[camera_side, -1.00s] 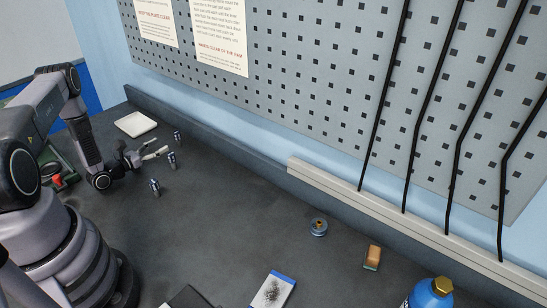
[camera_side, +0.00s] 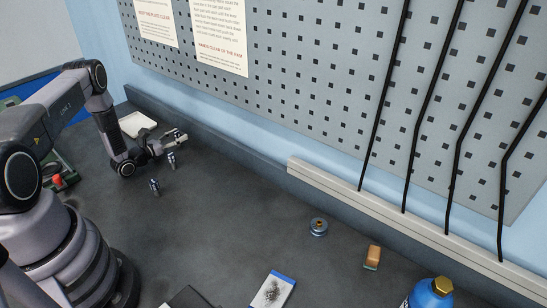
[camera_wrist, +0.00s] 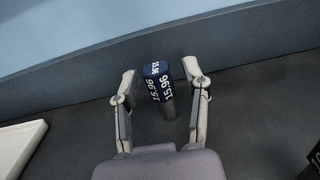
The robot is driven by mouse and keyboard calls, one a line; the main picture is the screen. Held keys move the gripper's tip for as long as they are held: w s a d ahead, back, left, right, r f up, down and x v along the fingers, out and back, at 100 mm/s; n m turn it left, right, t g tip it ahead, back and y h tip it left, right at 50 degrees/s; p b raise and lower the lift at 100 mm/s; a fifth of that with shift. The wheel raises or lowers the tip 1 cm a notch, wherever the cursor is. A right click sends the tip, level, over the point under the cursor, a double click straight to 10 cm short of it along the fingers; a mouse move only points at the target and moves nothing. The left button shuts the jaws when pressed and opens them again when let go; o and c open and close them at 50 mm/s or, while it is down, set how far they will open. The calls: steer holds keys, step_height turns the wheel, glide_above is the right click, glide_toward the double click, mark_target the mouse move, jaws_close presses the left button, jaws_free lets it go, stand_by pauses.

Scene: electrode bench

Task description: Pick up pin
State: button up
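A pin (camera_wrist: 158,82) with a dark blue top and grey lower part, marked 15.96, stands between the fingers of my gripper (camera_wrist: 161,76) in the wrist view. The fingers are open, with a gap on each side of the pin. In the side view my gripper (camera_side: 179,138) reaches to the far pin's place and mostly hides it. Two more pins stand on the bench in the side view, one (camera_side: 171,160) just in front of the gripper and one (camera_side: 154,187) nearer the camera.
A white tray (camera_wrist: 20,147) lies left of the gripper; it also shows in the side view (camera_side: 133,124). The bench's raised back edge (camera_wrist: 240,45) is close behind the pin. Part of another dark marked object (camera_wrist: 314,158) shows at right. The bench middle (camera_side: 225,210) is clear.

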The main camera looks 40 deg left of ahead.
jaws_close()
